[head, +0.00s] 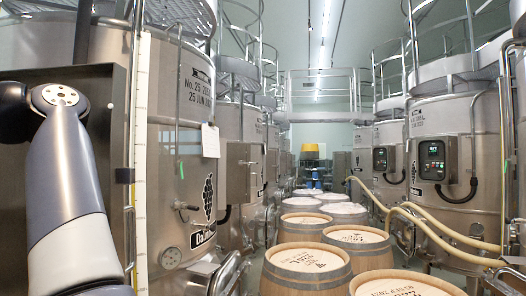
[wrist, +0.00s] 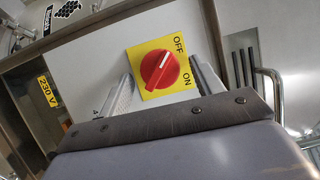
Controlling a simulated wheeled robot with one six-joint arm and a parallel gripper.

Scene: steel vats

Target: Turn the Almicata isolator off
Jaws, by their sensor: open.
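In the wrist view a red rotary knob (wrist: 158,70) sits on a yellow plate (wrist: 148,48) marked OFF and ON. The plate is on a pale panel and looks tilted in this view. The knob's grip ridge runs from lower left to upper right. A white mark at its upper end points nearer to OFF than to ON. My gripper (wrist: 160,72) is open, with one finger on each side of the knob. I cannot tell whether the fingers touch it. No name is readable on the panel. The head view shows neither the knob nor my gripper.
A yellow 230 V label (wrist: 48,91) is left of the panel. Dark rods and a metal rail (wrist: 274,95) are to its right. In the head view, steel vats (head: 437,120) line both sides and barrels (head: 307,266) fill the middle. Hoses (head: 440,236) hang at the right.

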